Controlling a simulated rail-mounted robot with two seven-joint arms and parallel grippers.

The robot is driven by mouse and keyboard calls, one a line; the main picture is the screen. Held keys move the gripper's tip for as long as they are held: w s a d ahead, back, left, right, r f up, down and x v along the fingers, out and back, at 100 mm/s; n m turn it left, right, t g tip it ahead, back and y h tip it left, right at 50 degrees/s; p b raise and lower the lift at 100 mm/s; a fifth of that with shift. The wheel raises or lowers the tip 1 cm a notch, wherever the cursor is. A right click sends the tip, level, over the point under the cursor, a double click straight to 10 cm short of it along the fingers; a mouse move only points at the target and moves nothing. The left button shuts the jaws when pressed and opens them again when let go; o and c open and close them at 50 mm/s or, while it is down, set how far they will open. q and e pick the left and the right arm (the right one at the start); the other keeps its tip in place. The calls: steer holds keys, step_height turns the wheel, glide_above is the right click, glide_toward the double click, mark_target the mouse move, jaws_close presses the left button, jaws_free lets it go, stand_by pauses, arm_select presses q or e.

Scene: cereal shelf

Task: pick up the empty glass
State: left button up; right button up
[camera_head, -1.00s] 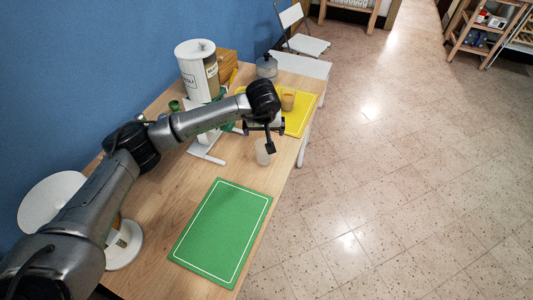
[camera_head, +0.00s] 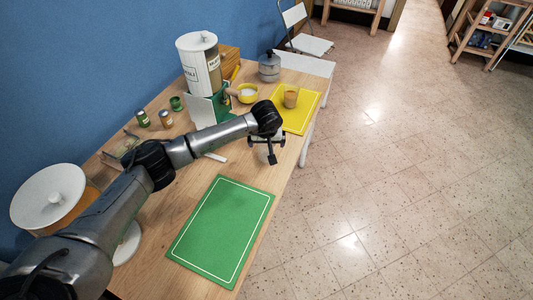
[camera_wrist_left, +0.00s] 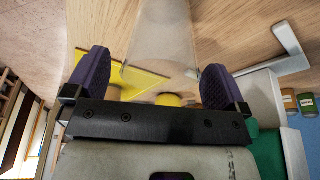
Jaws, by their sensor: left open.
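The empty glass (camera_head: 263,156) is clear and stands near the table's right edge, partly hidden behind my left gripper (camera_head: 268,147) in the head view. In the left wrist view the see-through glass (camera_wrist_left: 165,35) shows between and beyond the two purple finger pads. My left gripper (camera_wrist_left: 156,75) is open, with a finger on either side of the glass's line. I cannot tell whether either pad touches it. My right gripper is in neither view.
A green mat (camera_head: 222,230) lies nearer, and a yellow mat (camera_head: 300,112) with a tan cup (camera_head: 291,97) lies beyond.

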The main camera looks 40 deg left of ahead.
arm_select(q)
steer(key=shift+w+a+f, duration=0.1)
steer(key=shift+f, duration=0.2)
